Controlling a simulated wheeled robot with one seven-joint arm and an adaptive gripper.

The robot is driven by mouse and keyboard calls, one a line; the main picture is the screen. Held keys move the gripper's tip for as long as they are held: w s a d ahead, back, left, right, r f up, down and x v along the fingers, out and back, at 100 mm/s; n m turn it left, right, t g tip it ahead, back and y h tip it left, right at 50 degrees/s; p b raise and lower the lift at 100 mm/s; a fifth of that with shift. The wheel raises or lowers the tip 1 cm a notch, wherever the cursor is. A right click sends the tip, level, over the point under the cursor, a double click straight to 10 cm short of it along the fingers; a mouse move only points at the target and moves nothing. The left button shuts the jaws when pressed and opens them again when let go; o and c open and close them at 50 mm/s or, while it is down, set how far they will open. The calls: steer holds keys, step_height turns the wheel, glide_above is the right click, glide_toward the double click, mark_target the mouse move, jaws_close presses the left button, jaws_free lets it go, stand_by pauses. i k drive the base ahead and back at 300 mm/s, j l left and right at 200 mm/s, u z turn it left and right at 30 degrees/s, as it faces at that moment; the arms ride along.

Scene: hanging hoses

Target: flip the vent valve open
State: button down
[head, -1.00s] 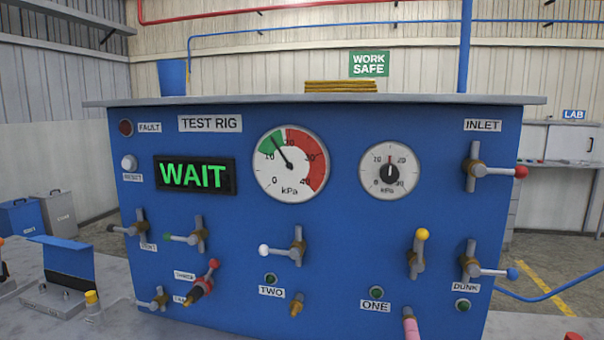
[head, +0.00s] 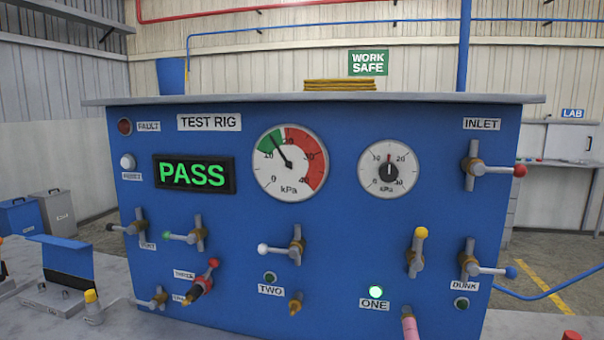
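The vent valve (head: 138,228) is at the left side of the blue test rig panel (head: 330,230), above a small label that seems to read VENT (head: 147,246). Its lever points left, across the upright pipe stub, and ends in a dark knob (head: 110,227). The display (head: 194,174) reads PASS in green. The large gauge (head: 290,163) has its needle at the green band. My gripper is not in view.
A pink hose (head: 410,327) hangs below ONE. A blue open-lidded box (head: 66,272) stands at left.

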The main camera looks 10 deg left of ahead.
mark_target(131, 229)
steer(key=k+j+u, duration=0.5)
steer(key=j, duration=0.2)
steer(key=k+j+u, duration=0.1)
steer(key=j+u, duration=0.15)
steer(key=k+j+u, duration=0.1)
steer(key=j+u, duration=0.15)
steer(key=j, duration=0.3)
steer(key=i+l+u, duration=0.1)
steer(key=i+l, duration=0.15)
steer(key=i+l+u, duration=0.1)
steer(key=i+l, duration=0.15)
steer(key=l, duration=0.25)
